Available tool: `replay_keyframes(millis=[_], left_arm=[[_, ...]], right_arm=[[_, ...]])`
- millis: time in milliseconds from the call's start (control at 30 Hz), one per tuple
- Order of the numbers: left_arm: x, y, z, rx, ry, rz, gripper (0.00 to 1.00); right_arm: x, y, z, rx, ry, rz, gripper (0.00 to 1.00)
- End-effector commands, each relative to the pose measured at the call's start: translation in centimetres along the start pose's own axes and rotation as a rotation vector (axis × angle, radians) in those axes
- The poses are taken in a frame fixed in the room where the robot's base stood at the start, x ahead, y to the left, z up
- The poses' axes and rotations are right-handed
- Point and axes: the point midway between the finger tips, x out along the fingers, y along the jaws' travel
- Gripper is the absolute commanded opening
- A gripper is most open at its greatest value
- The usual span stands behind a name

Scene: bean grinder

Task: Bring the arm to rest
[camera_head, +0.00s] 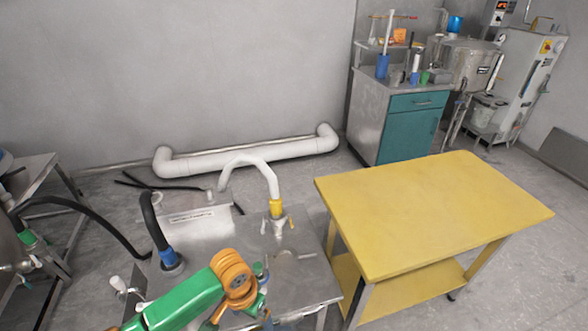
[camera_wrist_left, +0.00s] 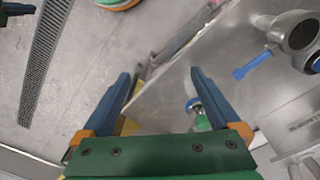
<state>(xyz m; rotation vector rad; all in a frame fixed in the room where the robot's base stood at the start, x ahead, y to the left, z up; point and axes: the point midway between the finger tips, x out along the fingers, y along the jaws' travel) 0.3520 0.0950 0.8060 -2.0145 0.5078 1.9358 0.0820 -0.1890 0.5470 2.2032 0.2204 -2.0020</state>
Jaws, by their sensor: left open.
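My left arm (camera_head: 190,298), green with an orange joint, enters the head view from the bottom and reaches over the steel bench. Its gripper is largely hidden or cut off there. In the left wrist view, the left gripper (camera_wrist_left: 160,76) shows two blue fingers spread apart with nothing held between them. A small blue, white and green item (camera_wrist_left: 195,112) appears by the right finger; I cannot tell what it is.
The steel bench (camera_head: 312,285) carries a white hose (camera_head: 262,172) and a black hose (camera_head: 155,220). A blue-handled fitting (camera_wrist_left: 290,38) is at the wrist view's upper right. A bare yellow table (camera_head: 430,210) stands right of the bench. A teal cabinet (camera_head: 408,128) stands behind.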

Motion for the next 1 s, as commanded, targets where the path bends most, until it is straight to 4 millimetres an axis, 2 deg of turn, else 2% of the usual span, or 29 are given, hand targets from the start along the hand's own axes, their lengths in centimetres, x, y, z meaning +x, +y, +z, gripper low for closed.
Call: replay_keyframes(millis=[267, 367, 467, 567, 667, 800, 900, 1000], left_arm=[[5.7, -0.4, -0.4, -0.133, 0.099, 0.061, 0.97], [8.8, -1.0, 0.6, -0.192, 0.133, 0.064, 0.97], [12.5, -1.7, 2.8, -0.247, 0.156, 0.051, 0.97], [16.2, -2.1, 6.5, -0.286, 0.162, 0.023, 0.97], [19.8, -1.9, 11.8, -0.306, 0.146, -0.012, 0.97], [23.5, 0.2, 21.5, -0.291, 0.094, -0.052, 0.97], [24.4, 2.0, 26.7, -0.268, 0.062, -0.061, 0.97], [24.6, 3.0, 29.2, -0.252, 0.049, -0.061, 0.97]], right_arm=[[0.0, 0.0, -0.1, 0.0, 0.003, 0.0, 0.0], [0.0, 0.0, -0.2, 0.0, 0.005, 0.0, 0.0], [0.0, 0.0, -0.2, 0.0, 0.005, 0.0, 0.0], [0.0, 0.0, -0.2, 0.0, 0.005, 0.0, 0.0], [0.0, 0.0, -0.2, 0.0, 0.005, 0.0, 0.0], [0.0, 0.0, -0.2, 0.0, 0.004, 0.0, 0.0], [0.0, 0.0, -0.2, 0.0, 0.004, 0.0, 0.0], [0.0, 0.0, -0.2, 0.0, 0.003, 0.0, 0.0]])
